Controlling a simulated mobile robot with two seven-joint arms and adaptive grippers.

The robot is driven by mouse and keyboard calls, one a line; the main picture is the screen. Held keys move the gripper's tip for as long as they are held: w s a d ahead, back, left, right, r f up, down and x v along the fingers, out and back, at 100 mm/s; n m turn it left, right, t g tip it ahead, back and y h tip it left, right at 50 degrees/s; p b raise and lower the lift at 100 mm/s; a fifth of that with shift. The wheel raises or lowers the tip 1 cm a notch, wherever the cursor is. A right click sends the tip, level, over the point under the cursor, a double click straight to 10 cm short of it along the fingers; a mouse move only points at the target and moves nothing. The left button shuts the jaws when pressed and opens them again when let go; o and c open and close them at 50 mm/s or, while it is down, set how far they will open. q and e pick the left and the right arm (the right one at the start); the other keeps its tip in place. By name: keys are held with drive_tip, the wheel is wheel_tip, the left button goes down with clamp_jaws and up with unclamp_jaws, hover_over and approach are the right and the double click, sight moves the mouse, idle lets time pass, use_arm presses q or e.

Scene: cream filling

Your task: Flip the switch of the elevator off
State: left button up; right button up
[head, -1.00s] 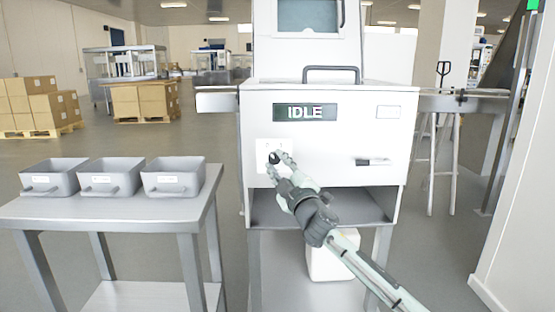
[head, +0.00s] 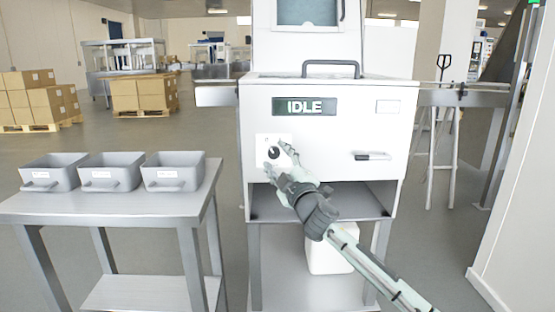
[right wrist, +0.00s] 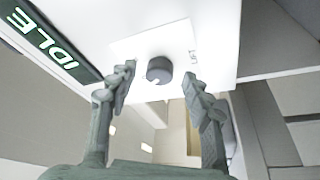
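The switch is a dark round knob (head: 274,153) on a white square plate (head: 262,141), on the front of the white machine, below the display (head: 305,107) that reads IDLE. In the right wrist view the knob (right wrist: 159,70) shows a white mark on its rim and sits between the fingers, apart from both. My right gripper (head: 276,163) is at the plate, with its fingertips close to the knob. In the right wrist view my right gripper (right wrist: 160,80) is open with nothing held. My left gripper is in neither view.
A handle (head: 331,66) stands on top of the machine, and a black-and-white handle (head: 371,156) is on its front at right. An open shelf (head: 345,196) lies below. A metal table (head: 110,208) with three grey bins (head: 111,172) stands at left.

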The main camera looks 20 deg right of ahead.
drive_tip(key=v, duration=1.2)
drive_tip(key=s+d+f+m+g+h+p, duration=0.15)
drive_tip(key=s+d+f+m+g, duration=0.3)
drive_tip(key=f, duration=0.85)
drive_tip(key=s+d+f+m+g+h+p, duration=0.1)
drive_tip(key=s+f+m+g+h, duration=0.2)
drive_tip(key=s+f+g, duration=0.7)
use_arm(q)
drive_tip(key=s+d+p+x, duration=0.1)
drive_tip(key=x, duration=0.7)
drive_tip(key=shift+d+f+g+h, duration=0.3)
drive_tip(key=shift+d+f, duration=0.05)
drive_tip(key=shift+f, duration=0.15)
use_arm(e)
drive_tip(key=s+a+f+m+g+y, duration=0.2)
drive_tip(key=s+f+m+g, duration=0.1)
drive_tip(key=s+f, duration=1.4)
drive_tip(key=shift+s+a+f, duration=0.3)
drive_tip(key=shift+s+f, duration=0.1)
drive_tip(key=shift+s, duration=0.75)
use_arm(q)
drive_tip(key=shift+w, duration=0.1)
